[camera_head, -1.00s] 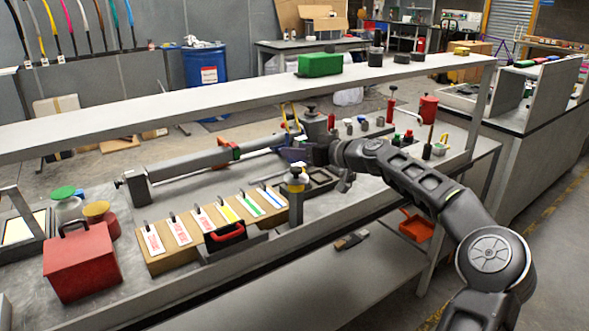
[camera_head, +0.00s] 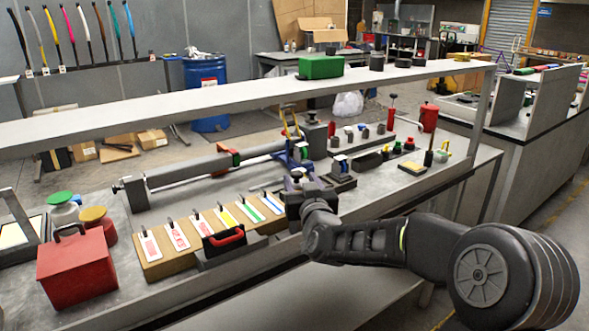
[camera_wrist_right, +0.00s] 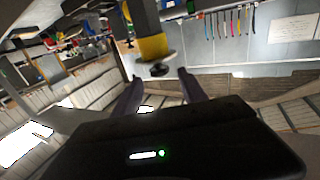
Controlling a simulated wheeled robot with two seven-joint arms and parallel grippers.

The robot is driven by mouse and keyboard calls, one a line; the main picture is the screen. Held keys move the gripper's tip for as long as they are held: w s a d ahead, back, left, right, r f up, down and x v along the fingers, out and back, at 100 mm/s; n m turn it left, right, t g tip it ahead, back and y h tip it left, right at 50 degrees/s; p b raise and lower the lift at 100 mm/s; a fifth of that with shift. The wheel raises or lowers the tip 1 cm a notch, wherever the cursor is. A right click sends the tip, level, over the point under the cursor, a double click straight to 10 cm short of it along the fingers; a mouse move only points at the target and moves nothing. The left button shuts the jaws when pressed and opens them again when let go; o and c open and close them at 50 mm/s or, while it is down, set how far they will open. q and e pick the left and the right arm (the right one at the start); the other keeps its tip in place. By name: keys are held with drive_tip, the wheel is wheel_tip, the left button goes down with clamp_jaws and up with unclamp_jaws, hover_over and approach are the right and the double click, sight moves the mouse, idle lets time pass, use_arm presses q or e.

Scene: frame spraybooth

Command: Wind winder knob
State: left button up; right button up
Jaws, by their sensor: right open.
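A yellow-and-grey post (camera_wrist_right: 150,40) hangs in from the top of the right wrist view, with a dark round knob (camera_wrist_right: 159,69) at its end; this looks like the winder knob. My right gripper (camera_wrist_right: 158,82) is open, its two dark fingers apart. The knob appears just beyond the gap between the fingertips, with no clear contact. In the head view my right gripper (camera_head: 298,183) is at the bench's front edge, right of the coloured tag strips, and its wrist mostly hides the post. My left gripper is not in view.
A wooden block with coloured strips (camera_head: 152,245) and a black case with a red handle (camera_head: 224,240) lie left of the gripper. A red box (camera_head: 75,268) stands at far left. A long grey bar (camera_head: 190,170) lies behind. A raised shelf (camera_head: 200,110) spans the bench.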

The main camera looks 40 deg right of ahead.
drive_tip(key=shift+w, duration=0.1)
drive_tip(key=shift+w+d+b, duration=0.25)
drive_tip(key=shift+w+b, duration=0.15)
drive_tip(key=shift+w, duration=0.1)
drive_tip(key=shift+x, duration=3.25)
clamp_jaws()
